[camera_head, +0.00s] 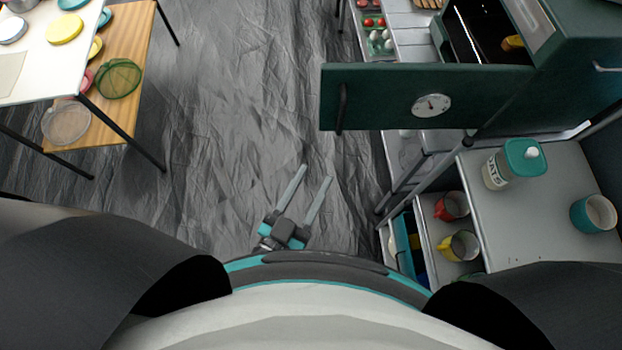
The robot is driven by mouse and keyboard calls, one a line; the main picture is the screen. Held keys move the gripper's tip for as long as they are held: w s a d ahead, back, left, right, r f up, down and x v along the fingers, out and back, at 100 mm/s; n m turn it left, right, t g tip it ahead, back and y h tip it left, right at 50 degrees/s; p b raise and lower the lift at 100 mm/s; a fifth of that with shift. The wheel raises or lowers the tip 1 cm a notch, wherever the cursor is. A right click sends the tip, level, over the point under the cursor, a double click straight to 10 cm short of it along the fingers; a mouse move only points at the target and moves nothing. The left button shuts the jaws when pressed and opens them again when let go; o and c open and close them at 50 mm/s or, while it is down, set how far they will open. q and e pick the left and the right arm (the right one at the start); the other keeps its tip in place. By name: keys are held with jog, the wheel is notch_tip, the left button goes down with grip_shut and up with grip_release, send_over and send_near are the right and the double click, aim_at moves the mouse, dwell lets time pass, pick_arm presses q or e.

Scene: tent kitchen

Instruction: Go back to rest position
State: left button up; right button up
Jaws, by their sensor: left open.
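My left gripper (310,186) shows just in front of my body, low in the middle of the head view. Its two long fingers are apart and point up and a little right in the picture, over the grey floor (220,110). Nothing is between them. My right gripper is not in view. Dark parts of my own arms fill the lower left and lower right corners.
At right, a dark green door (380,97) with a round dial stands open from a cabinet. A grey counter (535,225) holds a jar (512,165) and a teal mug (593,214). A white table (100,70) stands at upper left. The floor between is clear.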

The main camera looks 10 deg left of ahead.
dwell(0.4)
pick_arm(q)
jog(key=s+a+f+g+y+b, duration=0.1)
jog(key=s+a+f+g+b, duration=0.1)
jog(key=f, duration=0.7)
jog(key=s+a+f+g+y+b, duration=0.1)
jog(key=a+f+g+b, duration=0.15)
jog(key=f, duration=0.65)
jog(key=s+a+f+g+y+b, duration=0.1)
jog(key=s+f+g+b, duration=0.15)
jog(key=f, duration=0.75)
jog(key=s+a+f+n+g+y+b, duration=0.1)
jog(key=s+a+f+g+b, duration=0.2)
jog(key=s+f, duration=0.4)
jog(key=s+a+f+g+y+b, duration=0.2)
jog(key=s+a+f+g, duration=0.3)
jog(key=s+a+f, duration=0.3)
notch_tip(320, 180, down, 4)
jog(key=shift+s+f+n+g+b, duration=0.15)
jog(key=shift+f+n+g+b, duration=0.2)
jog(key=shift+b, duration=0.4)
